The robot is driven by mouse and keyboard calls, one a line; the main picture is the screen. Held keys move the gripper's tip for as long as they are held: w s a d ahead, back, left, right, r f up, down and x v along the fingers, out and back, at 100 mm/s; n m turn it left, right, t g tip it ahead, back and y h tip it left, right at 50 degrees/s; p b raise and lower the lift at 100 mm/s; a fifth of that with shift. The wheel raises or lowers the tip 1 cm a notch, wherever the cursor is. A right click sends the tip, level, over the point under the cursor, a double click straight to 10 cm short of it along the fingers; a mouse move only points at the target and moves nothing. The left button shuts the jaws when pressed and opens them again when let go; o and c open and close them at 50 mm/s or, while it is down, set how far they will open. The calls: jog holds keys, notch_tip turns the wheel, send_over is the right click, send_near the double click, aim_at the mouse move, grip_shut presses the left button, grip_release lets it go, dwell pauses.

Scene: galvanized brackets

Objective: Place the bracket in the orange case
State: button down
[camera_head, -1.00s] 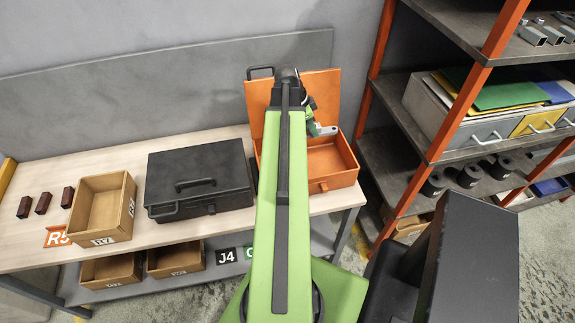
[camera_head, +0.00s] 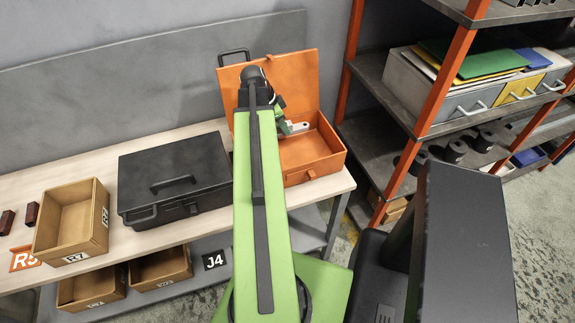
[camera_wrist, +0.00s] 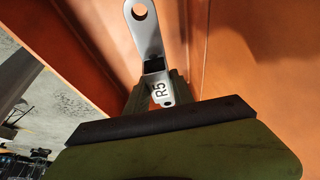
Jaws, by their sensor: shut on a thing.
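The orange case (camera_head: 324,158) stands open on the right end of the workbench, its lid tilted up at the back. My gripper (camera_head: 287,127) is over the case's left part and is shut on the grey metal bracket (camera_head: 299,127). Orange case surfaces (camera_wrist: 240,50) fill most of the wrist view. My arm hides the case's left side in the head view.
A closed black case (camera_head: 170,170) stands left of the orange one. A cardboard bin (camera_head: 72,222) and dark red blocks (camera_head: 31,213) are farther left. A shelf rack with orange posts (camera_head: 440,95) stands to the right.

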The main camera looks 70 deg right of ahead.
jog(key=shift+s+f+b, duration=0.1)
jog(key=shift+f+b, duration=5.05)
jog(key=shift+f, duration=0.05)
jog(key=c, duration=1.1)
grip_release()
jog(key=shift+r, duration=0.1)
jog(key=shift+r, duration=0.1)
jog(key=shift+r+p, duration=0.25)
jog(key=shift+p, duration=0.2)
jog(key=p+v, duration=1)
jog(key=v, duration=0.1)
jog(key=shift+r+p, duration=0.2)
jog(key=shift+p, duration=0.1)
jog(key=shift+a+r, duration=0.15)
jog(key=shift+r, duration=0.05)
jog(key=shift+f, duration=0.15)
jog(key=shift+w, duration=0.2)
